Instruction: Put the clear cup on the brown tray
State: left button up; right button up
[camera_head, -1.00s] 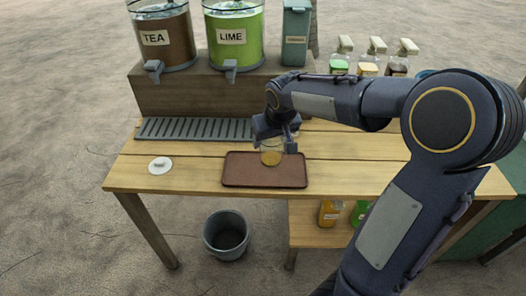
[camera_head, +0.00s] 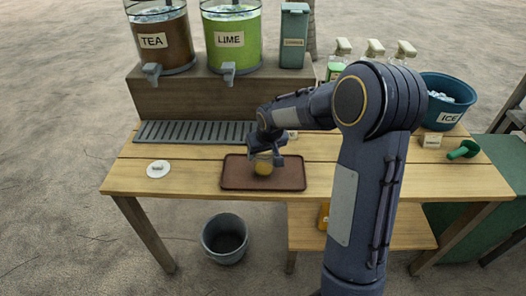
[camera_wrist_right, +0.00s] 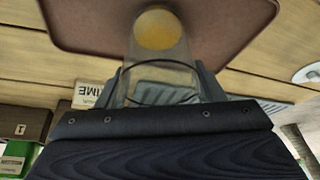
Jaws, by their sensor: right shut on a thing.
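The clear cup (camera_head: 263,168) has a yellow-orange layer at its bottom and looks upright. My right gripper (camera_head: 265,156) comes in from the right and is shut on the cup's upper part. The cup is over the middle of the brown tray (camera_head: 236,182). In the right wrist view the cup (camera_wrist_right: 158,62) shows between the jaws (camera_wrist_right: 160,100), with its base against the tray's surface (camera_wrist_right: 92,18). I cannot tell whether the base touches the tray or hangs just above it. My left gripper is not in view.
A slotted grey drip mat (camera_head: 190,132) lies behind the tray, below the tea (camera_head: 160,45) and lime (camera_head: 231,45) dispensers. A white lid (camera_head: 158,169) lies at the left. An ice bucket (camera_head: 447,103) and green scoop (camera_head: 464,150) stand at the right. Bottles are at the back.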

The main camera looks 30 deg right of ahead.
jog(key=shift+f, duration=0.15)
jog(key=o, duration=1.1)
jog(key=shift+c, duration=0.2)
jog(key=shift+r, duration=0.3)
jog(key=p+v, duration=0.1)
jog(key=v, duration=0.9)
jog(key=shift+s+a+r, duration=0.1)
jog(key=shift+s+r, duration=0.05)
jog(key=shift+r, duration=0.1)
jog(key=s+a+y, duration=0.1)
jog(key=s+a, duration=0.2)
jog(key=s, duration=0.5)
jog(key=s+a+y, duration=0.2)
jog(key=s+a, duration=0.2)
jog(key=s, duration=0.5)
jog(key=s+a+t+y, duration=0.1)
jog(key=s+a, duration=0.3)
jog(key=s, duration=0.4)
jog(key=shift+s+r, duration=0.15)
jog(key=shift+s, duration=0.1)
